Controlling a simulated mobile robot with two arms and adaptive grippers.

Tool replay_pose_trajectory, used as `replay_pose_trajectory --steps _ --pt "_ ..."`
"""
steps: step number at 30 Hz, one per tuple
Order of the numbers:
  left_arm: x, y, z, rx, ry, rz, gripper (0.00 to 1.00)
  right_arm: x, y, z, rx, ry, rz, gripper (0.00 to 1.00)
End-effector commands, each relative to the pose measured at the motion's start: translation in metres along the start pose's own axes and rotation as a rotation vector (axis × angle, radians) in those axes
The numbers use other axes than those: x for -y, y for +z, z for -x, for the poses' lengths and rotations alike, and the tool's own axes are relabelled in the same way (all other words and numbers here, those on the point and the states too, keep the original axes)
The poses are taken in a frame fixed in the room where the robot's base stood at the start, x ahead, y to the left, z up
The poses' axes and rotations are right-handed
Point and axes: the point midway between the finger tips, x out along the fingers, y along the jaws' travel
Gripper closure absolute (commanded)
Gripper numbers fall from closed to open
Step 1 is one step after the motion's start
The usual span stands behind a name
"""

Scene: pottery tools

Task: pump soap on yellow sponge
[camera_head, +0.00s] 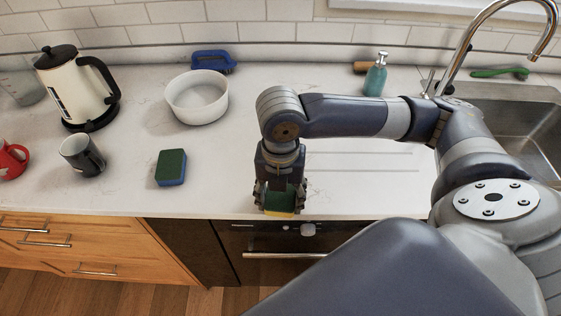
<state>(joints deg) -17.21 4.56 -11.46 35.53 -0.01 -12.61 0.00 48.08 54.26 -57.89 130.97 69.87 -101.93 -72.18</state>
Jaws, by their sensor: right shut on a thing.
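A yellow sponge with a green top (279,202) is between the fingers of my right gripper (280,199), near the counter's front edge. The gripper points down and is shut on the sponge, hiding much of it. I cannot tell whether the sponge touches the counter. A teal soap dispenser with a pump top (375,79) stands upright at the back, left of the sink, beyond my right arm. My left gripper is not in view.
A blue sponge with a green top (171,167) lies left of my right gripper. A white bowl (197,97), blue brush (212,61), dark mug (82,156), kettle (76,88) and red object (12,160) stand left. The sink (515,120) and faucet (466,45) are right.

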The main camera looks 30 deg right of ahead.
Motion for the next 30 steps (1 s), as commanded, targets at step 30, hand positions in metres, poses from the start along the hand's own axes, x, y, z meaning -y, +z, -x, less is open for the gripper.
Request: replay_pose_trajectory --steps 30 --pt "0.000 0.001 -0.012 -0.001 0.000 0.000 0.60 0.000 0.000 -0.029 0.000 -0.001 -0.001 0.38"
